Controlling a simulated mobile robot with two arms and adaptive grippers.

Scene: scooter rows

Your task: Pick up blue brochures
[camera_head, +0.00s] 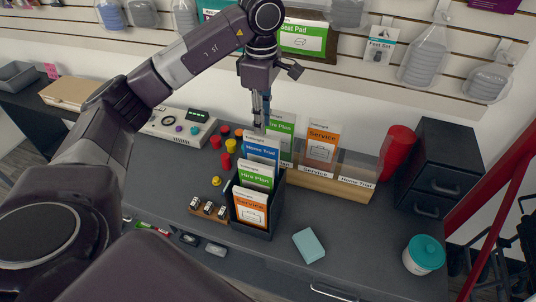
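The blue brochures (262,149), marked Home Trial, stand upright at the back of a black holder (262,232). Green Hiry Plan brochures (255,177) and orange Service brochures (250,208) stand in front of them in the same holder. My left gripper (262,129) points down with its fingertips at the top edge of the blue brochures. The fingers look close together, but I cannot tell whether they are closed on the brochures. My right gripper is not in view.
A wooden rack (325,186) behind the holder has green and orange brochures upright and a bare Home Trial section at its right. Red and yellow knobs (231,145), a small wooden stand (208,209), a light-blue block (308,246) and a teal-lidded tub (424,254) surround the holder.

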